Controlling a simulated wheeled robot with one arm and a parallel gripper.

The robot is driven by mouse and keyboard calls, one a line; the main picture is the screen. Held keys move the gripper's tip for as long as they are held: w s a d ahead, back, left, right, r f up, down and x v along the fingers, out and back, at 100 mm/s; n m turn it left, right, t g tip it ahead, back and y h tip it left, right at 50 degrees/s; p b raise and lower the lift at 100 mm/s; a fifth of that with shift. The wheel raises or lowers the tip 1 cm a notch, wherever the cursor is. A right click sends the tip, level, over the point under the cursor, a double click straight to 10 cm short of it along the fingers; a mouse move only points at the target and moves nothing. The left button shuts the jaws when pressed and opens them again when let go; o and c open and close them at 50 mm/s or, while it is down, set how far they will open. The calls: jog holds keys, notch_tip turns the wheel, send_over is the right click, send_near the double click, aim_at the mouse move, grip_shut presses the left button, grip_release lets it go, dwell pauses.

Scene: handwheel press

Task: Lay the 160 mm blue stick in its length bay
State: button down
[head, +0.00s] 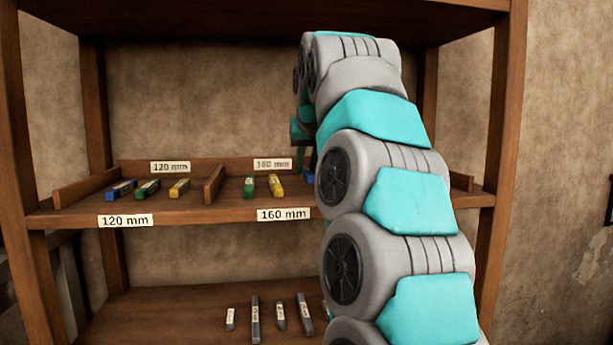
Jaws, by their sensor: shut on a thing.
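My gripper (304,158) is at the right part of the bay labelled 160 mm, at the left edge of my arm. Its fingers point down and are largely hidden behind my arm. A small part of a blue stick (309,176) shows just below the fingers, at shelf height. My gripper is shut on it. I cannot tell whether the stick touches the shelf, and its length and label are hidden. The 160 mm bay (225,207) also holds a green stick (249,187) and a yellow stick (276,185), left of the gripper.
A wooden divider (214,184) separates the 160 mm bay from the 120 mm bay (75,205), where blue, green and yellow sticks lie. Several grey sticks (255,318) lie on the lower shelf (170,312). My arm covers the shelf's right side. An upper board (250,12) overhangs.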

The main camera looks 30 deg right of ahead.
jog(key=shift+f, duration=1.05)
jog(key=shift+f, duration=0.2)
jog(key=c, duration=0.8)
grip_release()
jog(key=shift+s+r, duration=0.2)
jog(key=shift+r, duration=0.25)
jog(key=shift+p+v, duration=0.3)
jog(key=shift+v, duration=5.4)
